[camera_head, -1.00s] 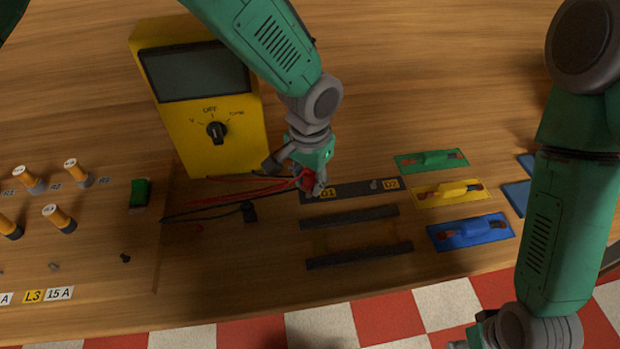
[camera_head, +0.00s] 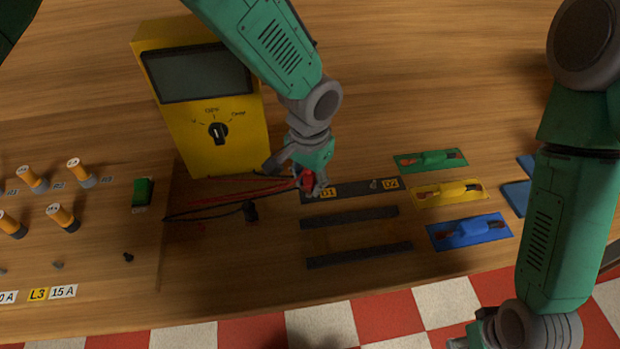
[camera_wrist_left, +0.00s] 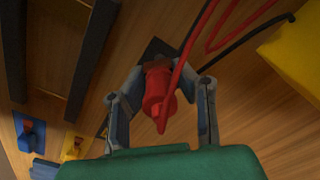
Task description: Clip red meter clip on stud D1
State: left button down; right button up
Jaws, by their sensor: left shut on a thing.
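My left gripper (camera_head: 308,184) is shut on the red meter clip (camera_head: 307,179) at the left end of a dark strip (camera_head: 350,188). The yellow D1 label (camera_head: 328,193) is just right of the clip. The clip and gripper hide stud D1, so I cannot tell whether the clip is on it. In the left wrist view the red clip (camera_wrist_left: 158,92) sits between both fingers, its tip over a dark surface. A stud (camera_head: 374,184) shows beside the D2 label (camera_head: 391,183). My right gripper (camera_head: 466,343) is partly in view at the bottom edge.
Green (camera_head: 430,160), yellow (camera_head: 448,193) and blue (camera_head: 468,231) pieces lie at right.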

pick_arm(q)
jog(key=shift+f+b, duration=0.55)
jog(key=shift+f, duration=0.45)
jog(key=c, duration=1.2)
grip_release()
jog(key=shift+r, duration=0.1)
notch_tip(320, 180, up, 12)
jog(key=shift+f, duration=0.1)
